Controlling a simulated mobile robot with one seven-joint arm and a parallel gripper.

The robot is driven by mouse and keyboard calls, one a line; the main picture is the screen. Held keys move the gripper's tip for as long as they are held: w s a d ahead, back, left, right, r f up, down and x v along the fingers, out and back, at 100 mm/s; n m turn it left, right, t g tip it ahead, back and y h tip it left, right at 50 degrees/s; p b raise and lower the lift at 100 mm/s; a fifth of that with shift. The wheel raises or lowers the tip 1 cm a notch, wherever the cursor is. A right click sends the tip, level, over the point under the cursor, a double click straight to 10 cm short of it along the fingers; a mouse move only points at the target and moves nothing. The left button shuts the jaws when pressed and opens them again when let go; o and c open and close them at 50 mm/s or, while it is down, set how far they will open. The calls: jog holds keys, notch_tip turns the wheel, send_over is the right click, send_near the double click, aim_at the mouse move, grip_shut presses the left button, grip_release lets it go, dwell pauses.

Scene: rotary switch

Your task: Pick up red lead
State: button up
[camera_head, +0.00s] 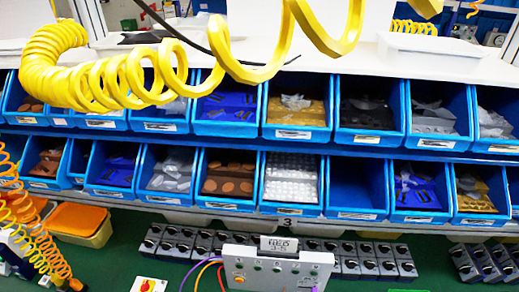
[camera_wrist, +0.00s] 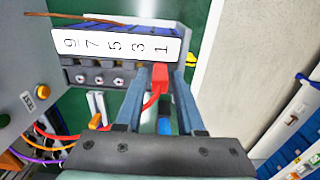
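The red lead's plug (camera_wrist: 160,80) stands beside the numbered box (camera_wrist: 88,76) at its "1" end in the wrist view. Its red cable curves down to the left, passing behind a finger of my gripper. My gripper (camera_wrist: 162,72) has its two blue-grey fingers on either side of the red plug, with narrow gaps seeming to show. I cannot tell whether either finger touches it. A blue part (camera_wrist: 165,118) shows between the fingers below the red plug. My gripper does not show in the head view.
The numbered white label (camera_wrist: 116,46) runs along the box beside the fingers. A grey control box (camera_head: 278,268) stands on the green bench with coloured leads at its left. Rows of small dark switch blocks (camera_head: 370,262) stand beside it. Blue bins (camera_head: 358,186) line the back.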

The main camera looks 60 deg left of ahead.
grip_shut()
notch_tip(320, 180, up, 10)
jog(key=shift+f+b, duration=0.25)
jog(key=shift+b, duration=0.35)
jog(key=shift+r+p, duration=1.8)
jog(key=shift+p, duration=0.25)
